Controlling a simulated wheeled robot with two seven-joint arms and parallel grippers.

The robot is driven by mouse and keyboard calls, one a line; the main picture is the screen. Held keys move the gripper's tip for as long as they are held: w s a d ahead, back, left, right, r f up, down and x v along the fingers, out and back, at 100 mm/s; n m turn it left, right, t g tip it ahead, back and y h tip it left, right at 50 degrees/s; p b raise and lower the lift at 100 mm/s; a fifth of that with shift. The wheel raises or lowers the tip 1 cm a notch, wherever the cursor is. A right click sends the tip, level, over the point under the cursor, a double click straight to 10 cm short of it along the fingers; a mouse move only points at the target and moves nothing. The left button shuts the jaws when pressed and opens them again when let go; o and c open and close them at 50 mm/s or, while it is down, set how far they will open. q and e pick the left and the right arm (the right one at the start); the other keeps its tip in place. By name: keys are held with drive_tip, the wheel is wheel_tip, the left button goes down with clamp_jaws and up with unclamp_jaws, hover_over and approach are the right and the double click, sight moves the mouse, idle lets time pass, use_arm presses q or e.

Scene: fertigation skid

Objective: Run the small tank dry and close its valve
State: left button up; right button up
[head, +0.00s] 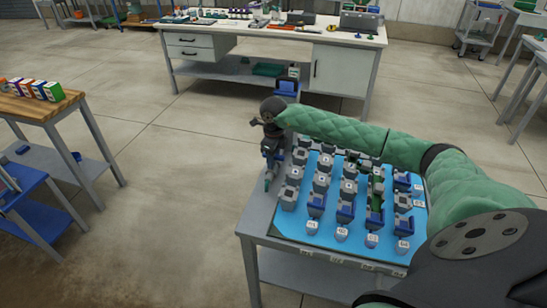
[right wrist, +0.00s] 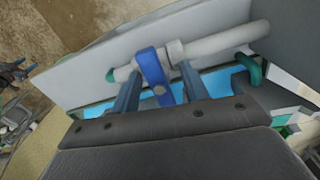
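A blue valve lever (right wrist: 153,72) sits on a pale grey pipe (right wrist: 215,40) with green ends in the right wrist view. My right gripper (right wrist: 158,68) has its two blue fingers apart, one on each side of the lever, with a small gap showing. In the head view my right gripper (head: 270,155) points down at the left edge of the grey bench (head: 262,215); its fingertips are hard to make out. I cannot make out which thing is the small tank, nor its water level. My left gripper is not in view.
A blue mat (head: 290,225) on the bench carries several small grey and blue labelled blocks. My right arm hides the bench's far right part. A white workbench (head: 275,47) stands behind. A wooden table (head: 35,106) with boxes stands at left. Open floor (head: 180,170) lies between.

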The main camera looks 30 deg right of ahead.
drive_tip(key=shift+r+p, duration=1.55)
drive_tip(key=shift+r, duration=3.5)
